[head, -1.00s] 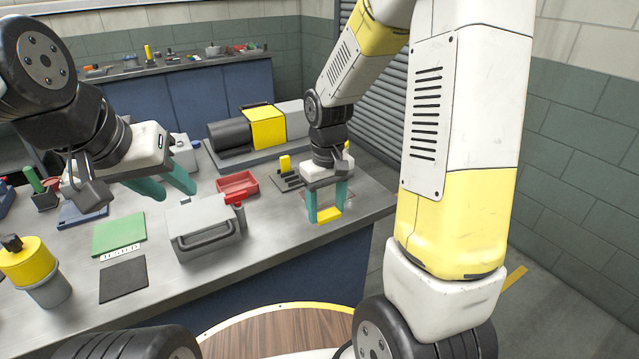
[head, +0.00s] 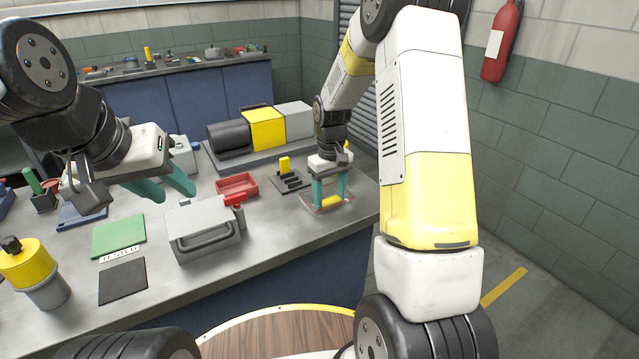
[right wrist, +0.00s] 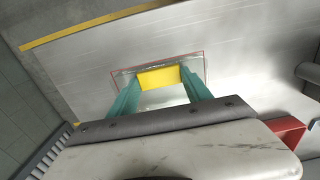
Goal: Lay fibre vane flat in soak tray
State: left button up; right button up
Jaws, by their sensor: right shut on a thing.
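The fibre vane (head: 329,201) is a yellow flat piece between the fingers of my right gripper (head: 331,202). My right gripper is shut on it, and in the right wrist view the vane (right wrist: 162,77) spans the gap between the teal fingers (right wrist: 162,84). The soak tray (head: 326,211) looks like a shallow, clear tray with a thin reddish rim. The vane is over the tray, which also shows in the right wrist view (right wrist: 204,72). I cannot tell whether the vane touches its floor. My left gripper (head: 172,190) is open and empty, above the bench at left.
A red bin (head: 237,185) and a dark slotted holder with a yellow piece (head: 286,168) stand left of the tray. A grey case (head: 203,230) is nearer me. A pump with a yellow middle (head: 264,128) stands behind. The bench's right edge is close to the tray.

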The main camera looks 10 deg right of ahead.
aim_at(330, 200)
jog(key=shift+f, duration=0.1)
jog(key=o, duration=1.5)
notch_tip(330, 200, up, 12)
jog(key=s+r+m+t+y, duration=0.1)
jog(key=s+r+m+t, duration=0.15)
jog(key=s+r, duration=0.8)
jog(key=shift+s+a+r+m+t+y, duration=0.2)
jog(key=shift+s+a+t, duration=0.3)
jog(key=shift+s, duration=1.85)
jog(key=shift+s+a+r+m+t+y, duration=0.15)
jog(key=shift+s+t, duration=0.6)
jog(key=shift+s, duration=1.6)
jog(key=shift+s+a+r+m+t+y, duration=0.1)
jog(key=shift+s+a+r+t+y, duration=0.3)
jog(key=shift+s, duration=1.95)
